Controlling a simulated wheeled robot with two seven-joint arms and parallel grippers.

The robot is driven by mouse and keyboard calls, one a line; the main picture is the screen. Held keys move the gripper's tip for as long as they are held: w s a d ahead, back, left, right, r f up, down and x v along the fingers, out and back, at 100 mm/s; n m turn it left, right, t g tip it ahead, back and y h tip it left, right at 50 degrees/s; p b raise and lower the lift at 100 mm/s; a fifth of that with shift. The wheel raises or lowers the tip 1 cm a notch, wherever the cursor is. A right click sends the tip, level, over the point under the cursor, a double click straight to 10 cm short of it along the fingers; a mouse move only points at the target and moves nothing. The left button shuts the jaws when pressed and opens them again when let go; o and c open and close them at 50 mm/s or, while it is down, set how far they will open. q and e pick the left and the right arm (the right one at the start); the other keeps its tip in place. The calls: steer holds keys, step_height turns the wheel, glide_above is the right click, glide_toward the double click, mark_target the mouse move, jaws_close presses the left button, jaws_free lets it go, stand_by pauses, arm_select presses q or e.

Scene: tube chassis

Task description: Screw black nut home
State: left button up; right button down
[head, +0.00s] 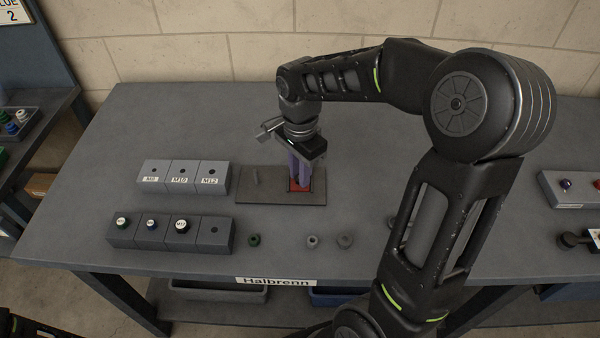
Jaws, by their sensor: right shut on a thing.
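My right gripper (301,181) points straight down over the right part of a dark base plate (270,197). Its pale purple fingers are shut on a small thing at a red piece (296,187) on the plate. The fingers hide this thing almost wholly; I take it to be the black nut, but cannot make out its shape or how far down it sits. My left gripper is out of the picture.
Pale blocks marked M8, M10 and M12 (181,188) stand left of the plate. Darker blocks (155,243) with capped parts stand in front. A dark green nut (254,240) and grey nuts (312,241) lie near the front edge. My right arm covers the table's right middle.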

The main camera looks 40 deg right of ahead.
stand_by(0.3)
steer(key=m, duration=0.3)
steer(key=shift+f+m+b, duration=0.1)
steer(key=shift+m+b, duration=0.2)
steer(key=shift+b, duration=0.05)
steer(key=shift+m, duration=0.8)
steer(key=m, duration=0.2)
steer(key=shift+m, duration=1.6)
steer(key=shift+m+b, duration=0.35)
steer(key=shift+m, duration=0.55)
steer(key=m, duration=0.3)
